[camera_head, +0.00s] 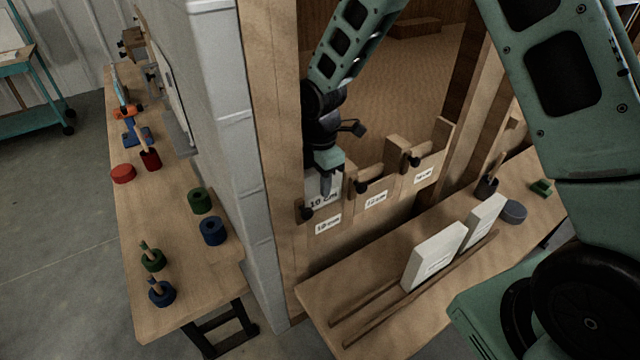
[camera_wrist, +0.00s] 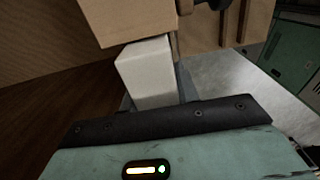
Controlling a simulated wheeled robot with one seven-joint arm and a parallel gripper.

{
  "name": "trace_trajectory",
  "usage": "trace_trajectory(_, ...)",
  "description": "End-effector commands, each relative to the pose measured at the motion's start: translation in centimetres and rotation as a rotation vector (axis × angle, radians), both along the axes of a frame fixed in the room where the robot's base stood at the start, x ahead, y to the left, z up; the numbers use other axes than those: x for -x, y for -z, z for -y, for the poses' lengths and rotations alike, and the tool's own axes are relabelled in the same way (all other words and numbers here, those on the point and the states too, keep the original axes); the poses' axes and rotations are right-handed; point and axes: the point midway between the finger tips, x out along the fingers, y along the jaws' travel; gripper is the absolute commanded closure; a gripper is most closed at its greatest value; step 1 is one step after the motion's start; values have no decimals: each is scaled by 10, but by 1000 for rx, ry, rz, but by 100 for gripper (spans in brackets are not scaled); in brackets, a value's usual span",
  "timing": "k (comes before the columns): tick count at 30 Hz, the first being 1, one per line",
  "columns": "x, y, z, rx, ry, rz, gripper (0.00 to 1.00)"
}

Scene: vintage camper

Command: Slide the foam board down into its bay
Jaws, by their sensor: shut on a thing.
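A white foam board (camera_head: 313,190) marked 10 CM stands upright at the leftmost wall bay (camera_head: 328,222), whose front label also appears to read 10 CM. The board's label shows above the bay's wooden front, and its lower edge is hidden there; I cannot tell how deep it sits. My gripper (camera_head: 326,185) is shut on the board from above. In the wrist view the white board (camera_wrist: 147,72) is between grey fingers, with a wooden part (camera_wrist: 125,20) close beyond it.
Two more bays with labels (camera_head: 376,200) (camera_head: 422,176) and dark turn-latches lie to the right. Two white boards (camera_head: 435,257) (camera_head: 485,220) stand in a rack on the front bench. A left bench (camera_head: 180,255) holds coloured pieces beyond the grey wall edge.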

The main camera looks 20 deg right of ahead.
Motion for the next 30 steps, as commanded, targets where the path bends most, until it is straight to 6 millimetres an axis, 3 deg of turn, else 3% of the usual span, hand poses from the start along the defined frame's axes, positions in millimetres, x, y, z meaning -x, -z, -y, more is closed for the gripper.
trace_trajectory(5,0,19,0,1,-1,-1,94)
trace_trajectory(17,0,25,0,1,-1,0,94)
trace_trajectory(18,0,25,0,1,-1,1,61)
trace_trajectory(20,0,24,0,1,-1,0,47)
trace_trajectory(30,0,19,0,1,0,1,47)
